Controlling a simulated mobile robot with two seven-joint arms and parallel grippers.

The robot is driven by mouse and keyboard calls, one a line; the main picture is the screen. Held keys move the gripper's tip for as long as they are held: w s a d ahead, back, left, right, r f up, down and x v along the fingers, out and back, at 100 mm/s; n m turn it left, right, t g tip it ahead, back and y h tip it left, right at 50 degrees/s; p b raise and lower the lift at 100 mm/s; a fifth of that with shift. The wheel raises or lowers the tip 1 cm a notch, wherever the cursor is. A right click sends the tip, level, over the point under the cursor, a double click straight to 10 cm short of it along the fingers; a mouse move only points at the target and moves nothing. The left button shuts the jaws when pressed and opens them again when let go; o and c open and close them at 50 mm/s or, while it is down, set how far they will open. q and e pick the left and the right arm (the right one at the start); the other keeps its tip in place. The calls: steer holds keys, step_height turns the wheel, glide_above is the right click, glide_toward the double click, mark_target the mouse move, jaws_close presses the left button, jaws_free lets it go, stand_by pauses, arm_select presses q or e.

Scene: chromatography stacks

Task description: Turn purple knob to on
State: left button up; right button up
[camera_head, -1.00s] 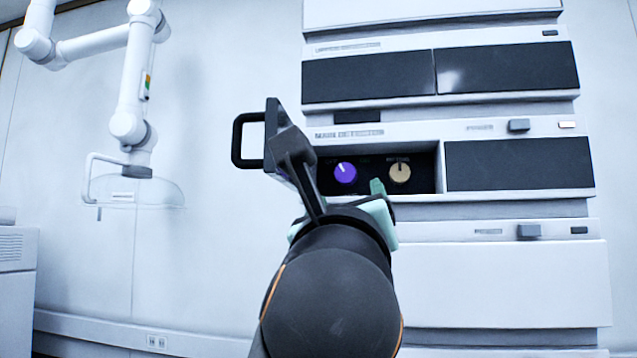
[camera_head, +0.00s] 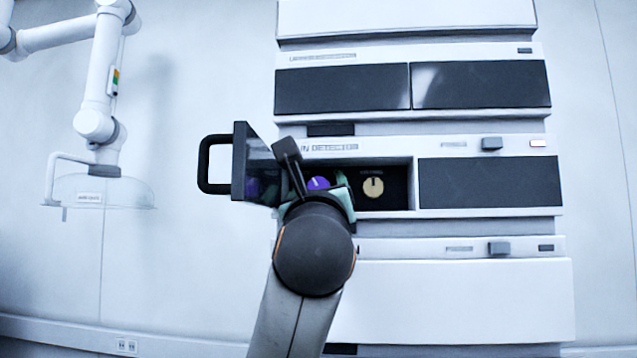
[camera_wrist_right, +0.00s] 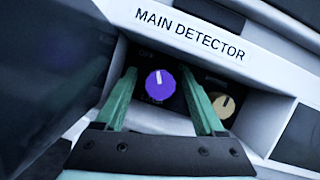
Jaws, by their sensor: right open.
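The purple knob (camera_head: 318,183) sits in the open recess of the main detector (camera_head: 434,147), partly hidden by my right gripper in the head view. In the right wrist view the purple knob (camera_wrist_right: 160,85) shows whole, its white mark pointing about straight up in that picture. My right gripper (camera_wrist_right: 163,88) is open, with one green finger on each side of the purple knob. I cannot tell whether the fingers touch it. My left gripper is not in view.
A tan knob (camera_head: 373,188) is right of the purple one, close by the right finger in the wrist view. The detector's dark door (camera_head: 258,163) with its black handle (camera_head: 207,165) stands open left of the recess. A white arm (camera_head: 97,100) hangs at upper left.

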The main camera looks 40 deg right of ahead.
jaws_close()
stand_by(0.7)
